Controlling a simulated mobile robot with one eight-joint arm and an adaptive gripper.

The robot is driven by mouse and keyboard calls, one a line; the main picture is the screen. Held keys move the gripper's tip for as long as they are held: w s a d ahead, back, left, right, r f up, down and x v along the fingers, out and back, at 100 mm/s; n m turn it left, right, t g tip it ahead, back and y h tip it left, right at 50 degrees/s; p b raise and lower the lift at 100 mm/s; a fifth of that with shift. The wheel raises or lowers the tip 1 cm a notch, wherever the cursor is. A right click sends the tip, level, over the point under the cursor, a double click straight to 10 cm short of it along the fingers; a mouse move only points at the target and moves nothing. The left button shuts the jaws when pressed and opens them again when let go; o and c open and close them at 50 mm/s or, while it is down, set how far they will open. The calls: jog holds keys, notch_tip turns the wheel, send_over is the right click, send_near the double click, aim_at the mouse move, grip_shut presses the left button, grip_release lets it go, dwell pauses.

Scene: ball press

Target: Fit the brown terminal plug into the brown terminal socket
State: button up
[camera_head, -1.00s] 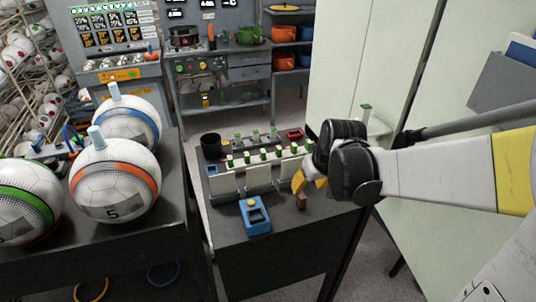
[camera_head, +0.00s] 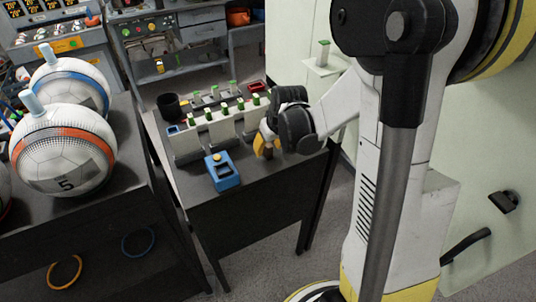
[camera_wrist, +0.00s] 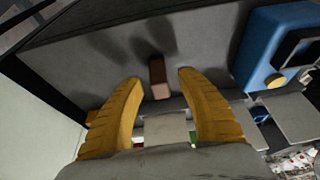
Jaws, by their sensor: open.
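The brown terminal plug (camera_wrist: 157,78) is a small brown block standing on the dark table top. In the wrist view it lies between and slightly beyond the tips of the yellow fingers of my gripper (camera_wrist: 158,73), which are spread wide with gaps on both sides. In the head view my gripper (camera_head: 264,143) is low at the table's right side, and the plug (camera_head: 268,152) shows partly behind the fingers. A row of pale blocks with green tops (camera_head: 222,115) stands behind. I cannot make out a brown socket in either view.
A blue box with a yellow button (camera_head: 222,172) stands left of my gripper and also shows in the wrist view (camera_wrist: 262,45). A black cup (camera_head: 169,105) and a red tray (camera_head: 256,87) are farther back. Large balls (camera_head: 65,150) sit on the left table.

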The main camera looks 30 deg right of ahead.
jog(key=shift+w+f, duration=0.15)
jog(key=shift+f, duration=0.25)
jog(key=shift+r, duration=0.15)
grip_shut()
